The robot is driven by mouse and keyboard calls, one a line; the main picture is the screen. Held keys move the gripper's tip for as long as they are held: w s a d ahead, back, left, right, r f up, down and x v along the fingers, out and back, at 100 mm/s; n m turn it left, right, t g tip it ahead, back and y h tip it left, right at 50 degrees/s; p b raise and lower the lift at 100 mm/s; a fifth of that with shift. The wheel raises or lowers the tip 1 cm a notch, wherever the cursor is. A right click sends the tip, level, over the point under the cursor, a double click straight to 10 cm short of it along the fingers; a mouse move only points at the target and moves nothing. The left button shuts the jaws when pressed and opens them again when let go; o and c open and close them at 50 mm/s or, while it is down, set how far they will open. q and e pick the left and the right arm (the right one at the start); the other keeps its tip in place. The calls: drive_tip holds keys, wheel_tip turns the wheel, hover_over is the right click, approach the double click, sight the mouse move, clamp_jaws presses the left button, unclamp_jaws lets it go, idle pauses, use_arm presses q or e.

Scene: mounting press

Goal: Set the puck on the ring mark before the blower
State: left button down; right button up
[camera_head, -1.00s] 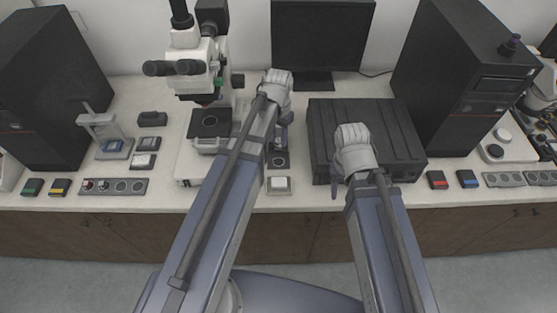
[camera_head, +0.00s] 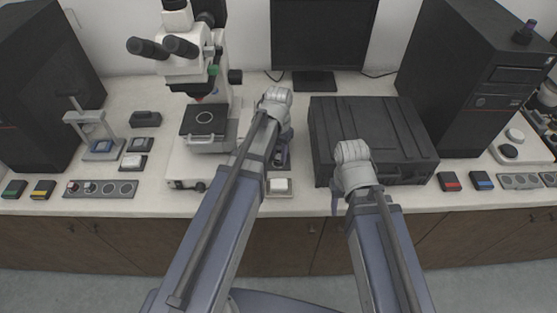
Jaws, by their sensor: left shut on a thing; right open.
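My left gripper (camera_head: 281,151) hangs below its wrist at the middle of the bench, between the microscope and the dark case. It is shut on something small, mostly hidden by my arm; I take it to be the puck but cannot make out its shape. A dark pad (camera_head: 287,166) lies under the gripper, partly covered; its ring mark does not show clearly. A small pale box with a white top (camera_head: 280,186) sits just in front of the pad. I cannot tell which device is the blower. My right gripper (camera_head: 336,201) is open and empty at the front of the dark case.
The white microscope (camera_head: 190,65) stands left of my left arm. The dark case (camera_head: 370,135) stands to the right. A grey rack with round wells (camera_head: 100,189), a small press (camera_head: 92,130) and coloured blocks line the left. A monitor (camera_head: 322,38) stands behind.

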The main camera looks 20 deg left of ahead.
sight(278, 156)
use_arm(q)
drive_tip(key=shift+f, duration=0.7)
use_arm(e)
drive_tip(key=shift+f, duration=0.7)
use_arm(q)
drive_tip(key=shift+f+b, duration=0.25)
drive_tip(key=shift+b, duration=0.15)
use_arm(e)
drive_tip(key=shift+f, duration=0.2)
use_arm(q)
drive_tip(key=c, duration=0.6)
unclamp_jaws()
drive_tip(key=shift+r, duration=0.1)
drive_tip(key=shift+o, duration=0.2)
drive_tip(key=shift+r, duration=0.15)
use_arm(e)
drive_tip(key=shift+r, duration=0.25)
use_arm(q)
wheel_tip(278, 156, up, 12)
drive_tip(key=p, duration=1.3)
drive_tip(key=s+d+y, duration=0.1)
drive_tip(key=s+d, duration=0.9)
drive_tip(key=s, duration=0.4)
drive_tip(key=shift+s+d+b, duration=0.2)
drive_tip(key=shift+d+b, duration=0.05)
drive_tip(key=shift+b, duration=0.05)
use_arm(e)
wheel_tip(278, 156, up, 12)
